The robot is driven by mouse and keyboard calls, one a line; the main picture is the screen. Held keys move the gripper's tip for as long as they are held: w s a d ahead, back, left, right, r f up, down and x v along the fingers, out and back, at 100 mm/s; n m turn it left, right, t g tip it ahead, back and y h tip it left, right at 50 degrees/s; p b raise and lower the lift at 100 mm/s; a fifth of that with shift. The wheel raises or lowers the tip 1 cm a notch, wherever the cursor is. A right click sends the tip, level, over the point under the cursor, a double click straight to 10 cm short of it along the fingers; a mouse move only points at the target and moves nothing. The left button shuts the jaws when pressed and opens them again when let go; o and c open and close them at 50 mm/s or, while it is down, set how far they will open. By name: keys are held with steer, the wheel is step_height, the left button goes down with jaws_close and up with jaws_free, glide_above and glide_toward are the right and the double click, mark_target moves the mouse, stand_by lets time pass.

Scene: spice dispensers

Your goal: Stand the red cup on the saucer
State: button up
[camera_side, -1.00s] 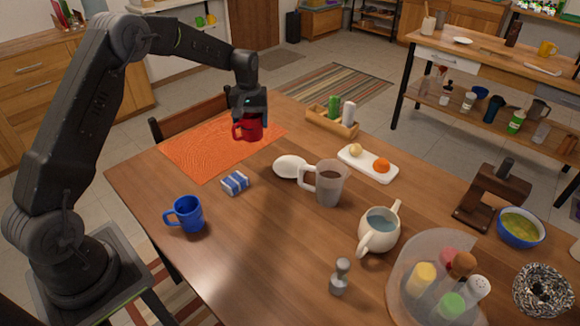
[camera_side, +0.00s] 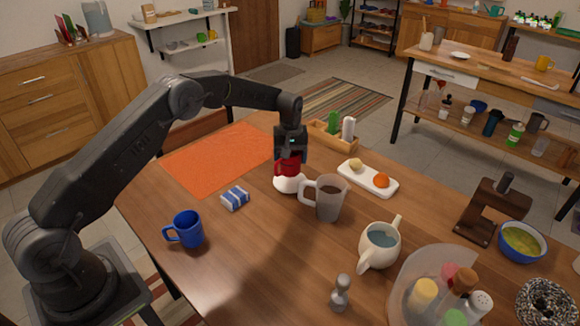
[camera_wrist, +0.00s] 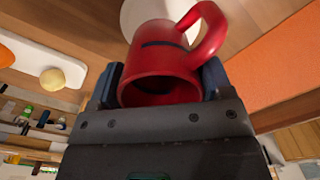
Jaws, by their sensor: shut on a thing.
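The red cup (camera_side: 288,165) is held in my gripper (camera_side: 290,157), which is shut on it. The cup is over the white saucer (camera_side: 288,185) in the side view. Whether the cup touches the saucer I cannot tell. In the wrist view the red cup (camera_wrist: 165,62) sits between the two dark fingers of my gripper (camera_wrist: 160,85), its handle toward the upper right. Part of the white saucer (camera_wrist: 133,14) shows behind the cup there. The cup hides the rest of the saucer.
A frosted mug (camera_side: 330,199) stands close to the right of the saucer. A blue-striped packet (camera_side: 235,198) and a blue mug (camera_side: 187,230) are to the left. A white tray (camera_side: 352,180) with two round items lies behind right. The orange mat (camera_side: 215,160) is empty.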

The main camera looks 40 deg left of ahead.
mark_target(290, 167)
steer(key=shift+f, duration=1.75)
steer(key=shift+f, duration=0.2)
steer(key=o, duration=1.1)
steer(key=shift+c, duration=0.2)
step_height(290, 167, up, 12)
steer(key=shift+r, duration=0.25)
